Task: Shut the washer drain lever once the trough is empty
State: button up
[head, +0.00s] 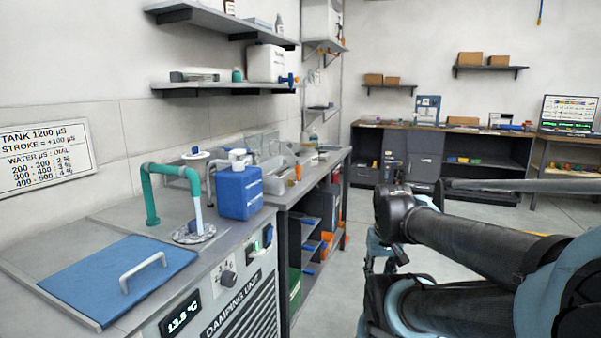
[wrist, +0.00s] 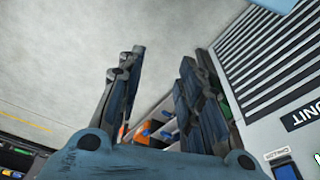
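My gripper (wrist: 163,68) is open in the wrist view, with its two fingers well apart and nothing between them. Bare floor and part of a low shelf show beyond the fingers. In the head view my arm reaches in from the right, over the aisle and apart from the counter. A grey trough-like basin (head: 276,178) sits on the counter behind a blue jug (head: 238,192). A small orange part (head: 298,172) stands at its right end; I cannot tell whether it is the drain lever or how it is set. The trough's inside is too small to read.
A damping unit (head: 240,290) with a blue lid (head: 125,275) and a green bent pipe (head: 150,190) stands at the left. Shelves with orange and blue items (head: 325,225) lie under the counter. The aisle floor is clear toward the far dark cabinet (head: 425,145).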

jog(key=shift+o, duration=0.6)
jog(key=shift+r, duration=0.1)
jog(key=w+a+r+n+y, duration=0.1)
jog(key=w+a+r+n, duration=0.2)
jog(key=w+r, duration=0.55)
jog(key=w+a+r+n+y, duration=0.1)
jog(key=w+a+r+n, duration=0.2)
jog(key=w+r, duration=0.55)
jog(key=w+a+r+n+y, duration=0.1)
jog(key=w+a+r+n, duration=0.4)
jog(key=w+r, duration=0.4)
jog(key=w+a+r+n+y, duration=0.1)
jog(key=w+a+r+n, duration=0.2)
jog(key=w+a+r, duration=0.65)
send_near(298, 182)
jog(key=w+a+f, duration=0.1)
jog(key=a+f, duration=0.1)
jog(key=f, duration=0.1)
jog(key=w+a+f, duration=0.1)
jog(key=shift+w+a+f, duration=0.2)
jog(key=shift+w+f, duration=0.05)
jog(key=shift+w, duration=0.1)
